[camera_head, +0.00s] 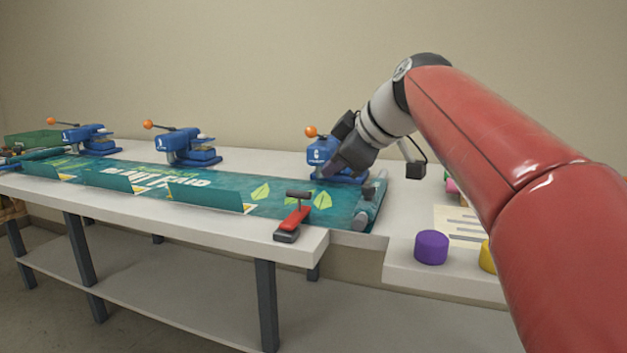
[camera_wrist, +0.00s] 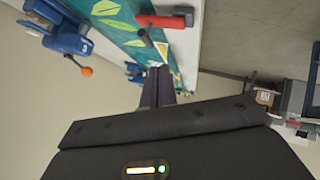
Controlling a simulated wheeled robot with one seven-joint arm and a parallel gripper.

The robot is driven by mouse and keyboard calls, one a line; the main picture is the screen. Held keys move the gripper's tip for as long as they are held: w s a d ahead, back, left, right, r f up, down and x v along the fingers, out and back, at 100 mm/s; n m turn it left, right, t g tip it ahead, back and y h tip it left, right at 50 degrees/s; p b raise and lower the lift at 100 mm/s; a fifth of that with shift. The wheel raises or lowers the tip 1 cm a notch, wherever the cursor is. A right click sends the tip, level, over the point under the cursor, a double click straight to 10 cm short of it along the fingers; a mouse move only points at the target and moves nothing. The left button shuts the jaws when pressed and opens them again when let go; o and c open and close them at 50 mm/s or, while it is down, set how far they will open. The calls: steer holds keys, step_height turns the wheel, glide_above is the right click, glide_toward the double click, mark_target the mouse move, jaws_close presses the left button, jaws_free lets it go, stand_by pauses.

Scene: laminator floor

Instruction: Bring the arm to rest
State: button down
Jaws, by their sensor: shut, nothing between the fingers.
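My gripper (camera_head: 330,168) is held above the right end of the white table, in front of the rightmost blue press (camera_head: 318,144), and partly hides that press. In the wrist view my gripper's dark fingers (camera_wrist: 158,88) are together with nothing between them. My red arm comes in from the right side of the head view and bends down to the gripper. I cannot tell how far the fingertips are from the press.
A teal printed banner (camera_head: 225,202) runs along the table (camera_head: 325,240). A red-handled tool (camera_head: 293,222) lies near the front edge. Two more blue presses stand left, one here (camera_head: 185,145). A purple cylinder (camera_head: 431,247) and a yellow one (camera_head: 487,256) stand on the right-hand table.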

steer(key=s+d+f+m+h, duration=0.2)
steer(key=s+f+m, duration=0.3)
steer(key=s+f, duration=0.3)
steer(key=s+d+f+m+g+h, duration=0.1)
steer(key=s+d+f+m+h, duration=0.1)
steer(key=s+d+f+m, duration=0.3)
steer(key=s+d+f+m+g+h, duration=0.1)
steer(key=s+d+f+m, duration=0.3)
steer(key=s+f, duration=0.9)
step_height(320, 180, down, 3)
steer(key=shift+s+f+m+h, duration=0.15)
steer(key=shift+m+h, duration=0.25)
steer(key=shift+h, duration=0.2)
